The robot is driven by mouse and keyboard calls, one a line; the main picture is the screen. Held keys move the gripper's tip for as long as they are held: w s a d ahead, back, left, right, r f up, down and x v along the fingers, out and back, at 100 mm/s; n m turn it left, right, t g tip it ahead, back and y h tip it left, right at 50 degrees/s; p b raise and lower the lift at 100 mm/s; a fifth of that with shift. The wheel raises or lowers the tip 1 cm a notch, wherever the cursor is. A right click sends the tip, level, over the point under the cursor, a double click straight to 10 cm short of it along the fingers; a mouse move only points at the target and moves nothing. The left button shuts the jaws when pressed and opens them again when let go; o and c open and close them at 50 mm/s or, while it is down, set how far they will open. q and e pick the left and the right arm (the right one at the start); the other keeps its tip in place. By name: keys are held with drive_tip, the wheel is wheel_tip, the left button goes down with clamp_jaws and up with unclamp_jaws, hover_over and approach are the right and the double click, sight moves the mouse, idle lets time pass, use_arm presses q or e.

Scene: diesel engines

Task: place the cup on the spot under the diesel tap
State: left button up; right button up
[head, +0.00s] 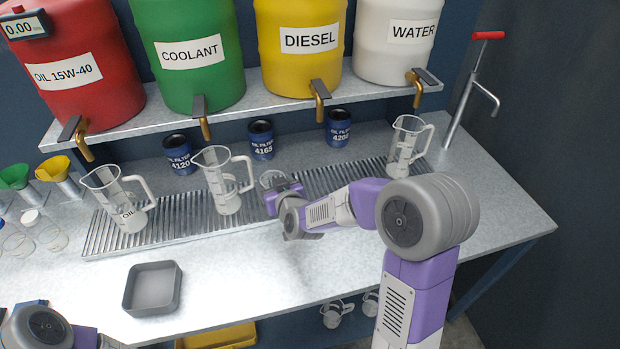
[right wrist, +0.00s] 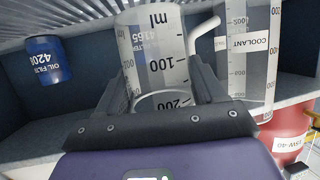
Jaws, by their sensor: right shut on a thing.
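My right gripper (head: 284,197) is shut on a small clear measuring cup (head: 270,178) with ml marks. The cup fills the space between the fingers in the right wrist view (right wrist: 158,62). In the head view most of it is hidden behind my gripper. It is over the slatted drip grate (head: 325,179); I cannot tell if it touches. The yellow diesel barrel (head: 300,65) has a brass tap (head: 320,96) that is farther back and to the right of the cup. Only part of my left arm shows at the bottom left; its gripper is out of view.
A clear jug (head: 226,185) stands just left of the cup, below the coolant tap (head: 201,120). Other jugs stand at the left (head: 125,208) and right (head: 405,150). Blue oil filters (head: 261,140) line the back. A grey tray (head: 152,288) lies in front.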

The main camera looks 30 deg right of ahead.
drive_tip(key=d+r, duration=0.2)
drive_tip(key=d, duration=0.2)
drive_tip(key=w+d+r+m+h+b, duration=0.1)
drive_tip(key=d+r, duration=0.1)
drive_tip(key=d, duration=0.3)
drive_tip(key=d+r+h, duration=0.1)
drive_tip(key=d+r, duration=0.1)
drive_tip(key=d, duration=0.3)
drive_tip(key=shift+w+d+m, duration=0.15)
drive_tip(key=shift+w+m, duration=0.1)
drive_tip(key=shift+m, duration=0.05)
drive_tip(key=shift+w+f+b, duration=0.1)
drive_tip(key=shift+f+b, duration=2.4)
drive_tip(key=shift+f, duration=2.2)
drive_tip(key=shift+f, duration=0.1)
drive_tip(key=o, duration=1)
